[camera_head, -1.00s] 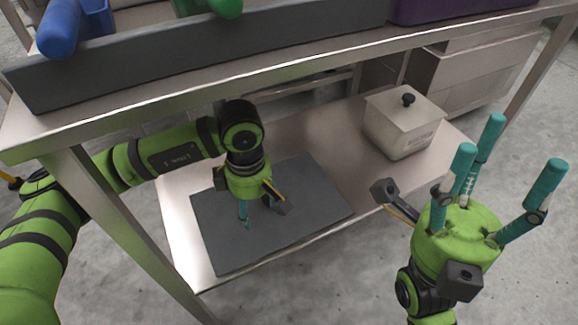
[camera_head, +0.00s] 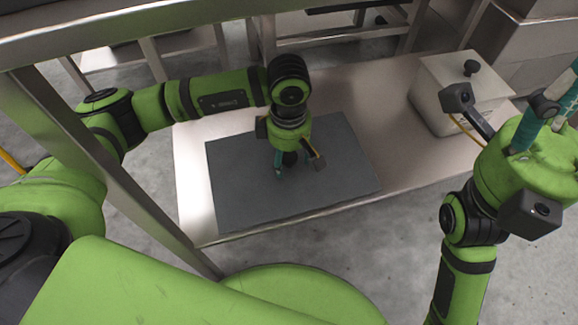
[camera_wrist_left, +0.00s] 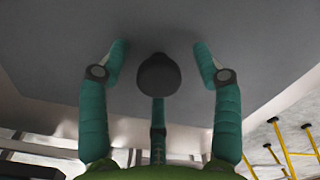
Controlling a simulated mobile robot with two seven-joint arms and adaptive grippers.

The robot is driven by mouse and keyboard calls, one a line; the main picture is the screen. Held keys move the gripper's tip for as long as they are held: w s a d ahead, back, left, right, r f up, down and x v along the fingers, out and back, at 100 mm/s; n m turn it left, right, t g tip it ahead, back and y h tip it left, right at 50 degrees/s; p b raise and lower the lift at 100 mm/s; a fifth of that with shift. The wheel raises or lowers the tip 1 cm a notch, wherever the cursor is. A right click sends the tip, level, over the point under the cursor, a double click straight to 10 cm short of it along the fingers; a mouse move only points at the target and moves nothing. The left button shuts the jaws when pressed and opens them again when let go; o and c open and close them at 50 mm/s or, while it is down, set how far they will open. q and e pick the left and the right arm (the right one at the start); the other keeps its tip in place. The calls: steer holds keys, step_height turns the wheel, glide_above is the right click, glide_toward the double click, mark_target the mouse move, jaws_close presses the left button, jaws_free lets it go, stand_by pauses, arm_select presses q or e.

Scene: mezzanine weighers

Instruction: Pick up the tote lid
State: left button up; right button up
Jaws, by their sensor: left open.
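The tote lid appears to be the flat dark grey slab (camera_head: 240,190) on the lower steel shelf. A round black knob (camera_wrist_left: 158,75) stands up from it in the left wrist view. My left gripper (camera_head: 290,168) points down over the middle of the slab. In the left wrist view its teal fingers (camera_wrist_left: 158,68) are open and spread around the knob; I cannot tell whether any touches it. In the head view the fingers largely hide the knob. My right gripper (camera_head: 568,100) is at the right edge, with its fingers cut off by the frame.
A pale lidded box (camera_head: 435,95) with a black knob stands on the shelf to the right of the slab. The upper table edge (camera_head: 150,35) and a steel leg (camera_head: 100,160) are close to my left arm. Bare shelf (camera_head: 385,130) lies between slab and box.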

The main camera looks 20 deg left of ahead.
arm_select(q)
jaws_close()
steer(key=shift+r, duration=0.1)
